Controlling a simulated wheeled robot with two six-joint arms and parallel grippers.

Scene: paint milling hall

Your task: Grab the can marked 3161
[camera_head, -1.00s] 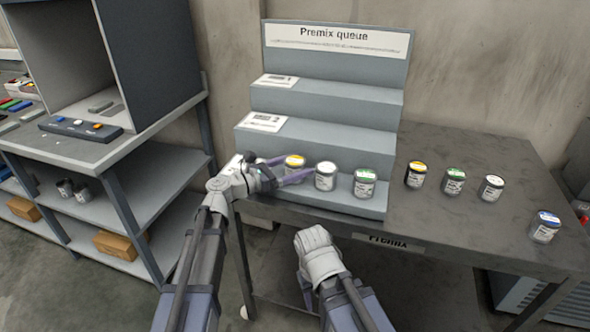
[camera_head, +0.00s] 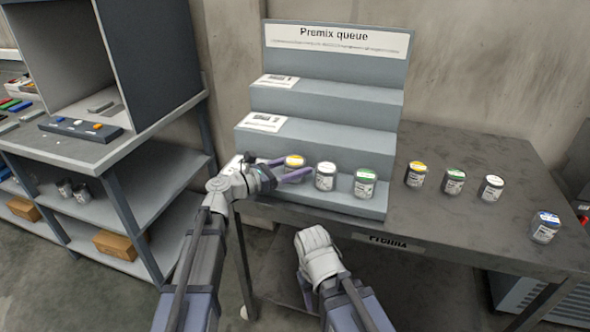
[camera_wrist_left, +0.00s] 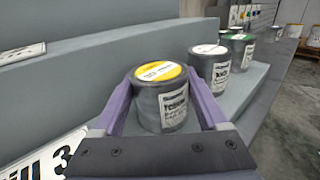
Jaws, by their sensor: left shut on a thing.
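A grey can with a yellow-and-white lid (camera_head: 294,160) stands at the left end of the lowest step of the rack. My left gripper (camera_head: 291,169) is shut on it, with one purple finger on each side. In the left wrist view the same can (camera_wrist_left: 160,101) sits upright between the fingers (camera_wrist_left: 163,104). Its lid and label print are too small to read surely. A white-lidded can (camera_head: 326,177) and a green-lidded can (camera_head: 365,184) stand to its right on the same step.
The Premix queue rack (camera_head: 330,100) has empty upper steps with label cards. To its right on the dark table (camera_head: 470,225) stand several cans, with yellow (camera_head: 415,174), green (camera_head: 454,181), white (camera_head: 491,188) and blue (camera_head: 545,226) lids. A shelf unit (camera_head: 150,175) stands left.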

